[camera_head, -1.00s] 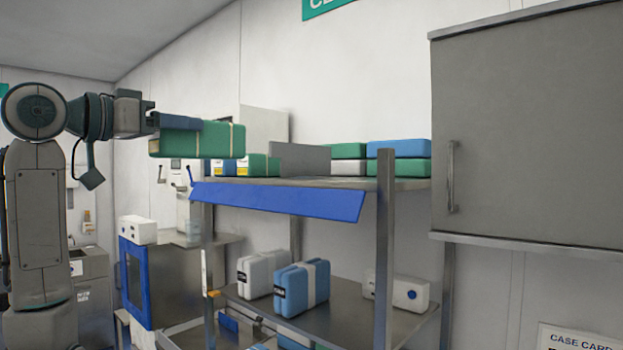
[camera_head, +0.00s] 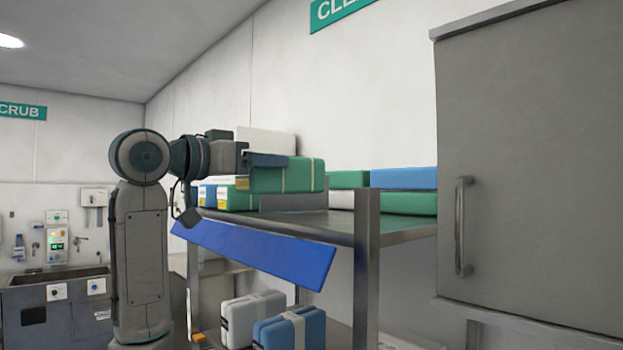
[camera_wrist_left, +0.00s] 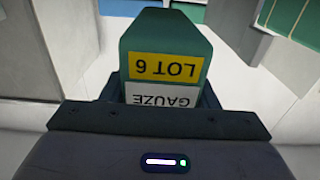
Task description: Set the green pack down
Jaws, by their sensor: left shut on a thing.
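My left gripper (camera_head: 268,160) is shut on a green pack (camera_head: 300,176) with pale bands. In the left wrist view the pack (camera_wrist_left: 166,45) shows a yellow "LOT 6" label and a white "GAUZE" label, upside down. In the head view the held pack appears over the upper shelf (camera_head: 338,227), overlapping the top of a grey divider (camera_head: 292,203). Its bottom edge is partly confused with the packs behind, and I cannot tell whether it touches anything. My right gripper is not in view.
Green packs with yellow labels (camera_head: 232,197) stand left of the divider. Right of it are green and white packs and a blue pack (camera_head: 404,178). A steel post (camera_head: 367,265) and blue front strip (camera_head: 250,252) edge the shelf. A grey cabinet (camera_head: 530,180) hangs at right.

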